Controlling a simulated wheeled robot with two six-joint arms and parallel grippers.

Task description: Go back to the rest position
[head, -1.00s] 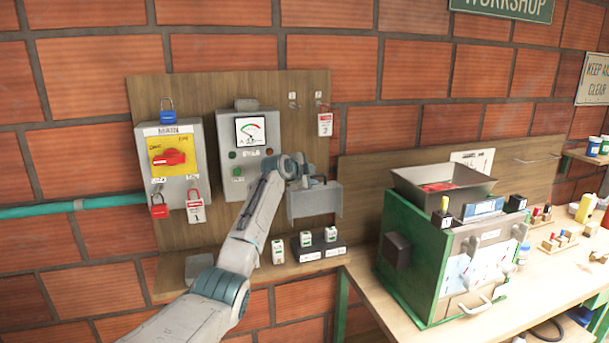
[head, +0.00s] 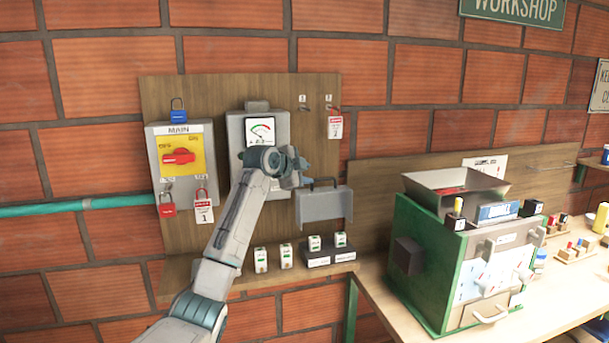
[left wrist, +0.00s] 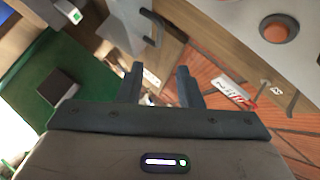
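My left gripper (head: 300,166) is raised in front of the wooden wall board, just right of the grey meter box (head: 236,132). In the left wrist view its two fingers (left wrist: 161,85) stand apart with nothing between them, so it is open and empty. My left forearm and wrist cover the lower part of the meter box. My right gripper is in neither view.
A main switch box (head: 160,160) with a red knob and padlocks is on the left. A grey holder (head: 324,207) hangs below my gripper. Small white-and-green blocks (head: 286,256) stand on the shelf. A green machine (head: 420,270) stands on the bench at right.

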